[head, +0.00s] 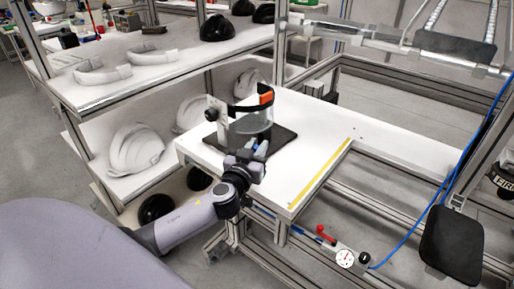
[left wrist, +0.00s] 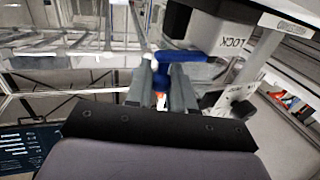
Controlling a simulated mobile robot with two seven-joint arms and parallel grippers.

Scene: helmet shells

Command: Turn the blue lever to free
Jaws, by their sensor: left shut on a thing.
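The blue lever (left wrist: 183,57) shows at the fingertips in the left wrist view, lying roughly sideways beside a grey-white block (left wrist: 215,35) marked LOCK. My left gripper (left wrist: 168,70) is shut on the lever, and its fingers hide part of it. In the head view my left gripper (head: 256,152) reaches the near side of a fixture with a black base plate (head: 283,138), a clear curved part and an orange block (head: 266,98). The lever is mostly hidden there by the gripper. My right gripper is in neither view.
The fixture stands on a white table (head: 315,124) with a yellow strip (head: 322,172) near its right edge. Shelves with white helmet shells (head: 136,150) stand to the left. A red valve handle (head: 325,234) and gauge (head: 345,259) sit low in front. The table right of the fixture is clear.

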